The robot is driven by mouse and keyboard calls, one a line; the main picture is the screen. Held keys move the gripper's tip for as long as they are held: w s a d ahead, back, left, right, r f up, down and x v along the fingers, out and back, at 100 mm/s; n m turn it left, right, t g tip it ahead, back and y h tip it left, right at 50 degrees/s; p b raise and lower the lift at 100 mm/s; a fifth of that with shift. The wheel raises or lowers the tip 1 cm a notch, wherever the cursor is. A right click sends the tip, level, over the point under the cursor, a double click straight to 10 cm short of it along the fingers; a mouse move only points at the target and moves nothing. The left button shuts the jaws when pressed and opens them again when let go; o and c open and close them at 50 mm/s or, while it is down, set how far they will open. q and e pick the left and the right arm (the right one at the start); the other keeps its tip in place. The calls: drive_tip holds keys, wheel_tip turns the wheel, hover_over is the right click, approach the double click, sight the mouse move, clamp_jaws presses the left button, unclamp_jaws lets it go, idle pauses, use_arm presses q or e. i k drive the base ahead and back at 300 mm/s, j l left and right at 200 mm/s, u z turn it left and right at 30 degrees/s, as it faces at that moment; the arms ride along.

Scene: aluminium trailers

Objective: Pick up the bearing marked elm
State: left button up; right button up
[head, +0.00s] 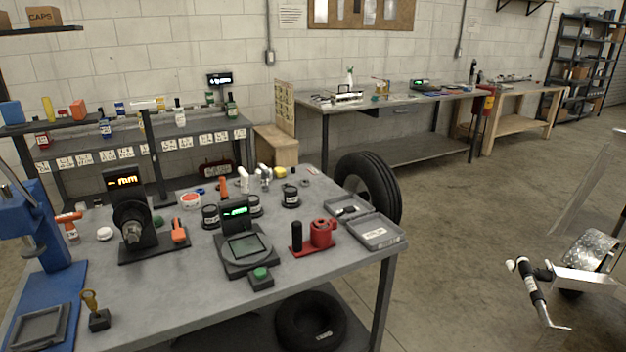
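Several short black round pieces with pale markings stand on the near grey workbench: one on the left (211,217), one behind the scale (254,206) and one on the right (290,196). They may be bearings or small tins. Their markings are too small to read, so I cannot tell which, if any, is marked elm. Neither of my grippers is in view.
The near workbench (330,271) holds a scale with a green display (247,247), a black device with an orange display (131,215), a red fixture (322,233) and an open grey case (378,232). A tyre (372,180) stands behind.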

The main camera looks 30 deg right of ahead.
sight(320, 223)
drive_tip(key=i+l, duration=0.1)
drive_tip(key=l, duration=0.3)
drive_tip(key=i+l, duration=0.15)
drive_tip(key=l, duration=0.2)
drive_tip(key=i+l, duration=0.1)
drive_tip(key=l, duration=0.3)
drive_tip(key=i+l, duration=0.1)
drive_tip(key=l, duration=0.3)
drive_tip(key=i+l, duration=0.15)
drive_tip(key=l, duration=0.2)
drive_tip(key=i+l, duration=0.1)
drive_tip(key=l, duration=0.3)
drive_tip(key=i+l, duration=0.15)
drive_tip(key=l, duration=0.25)
